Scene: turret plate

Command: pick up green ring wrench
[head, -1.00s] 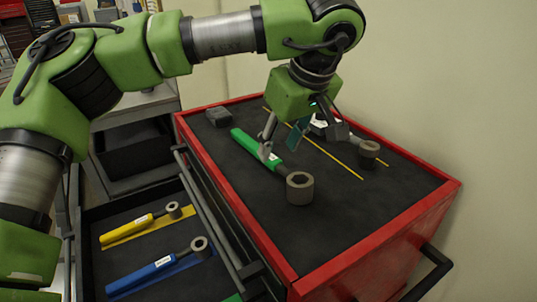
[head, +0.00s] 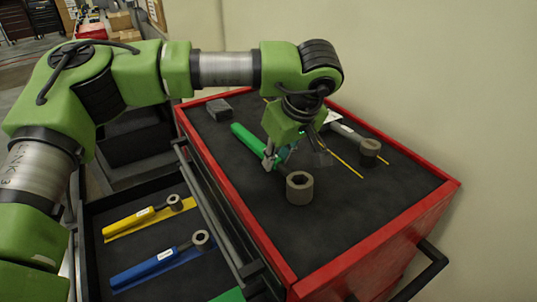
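The green ring wrench (head: 248,139) lies on the dark top of the red tool cabinet. Its green handle runs toward the back left, and its grey ring end (head: 300,188) is toward the front right. My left gripper (head: 295,160) is over the part of the handle near the ring, pointing down. Its fingers are spread apart; one is at the handle and the other is to the right. The gripper hides part of the handle, and I see no grip on it. My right gripper is not in view.
A grey block (head: 219,109) sits at the back left. The open drawer holds a yellow wrench (head: 145,214) and a blue wrench (head: 158,262). The cabinet top's front is clear.

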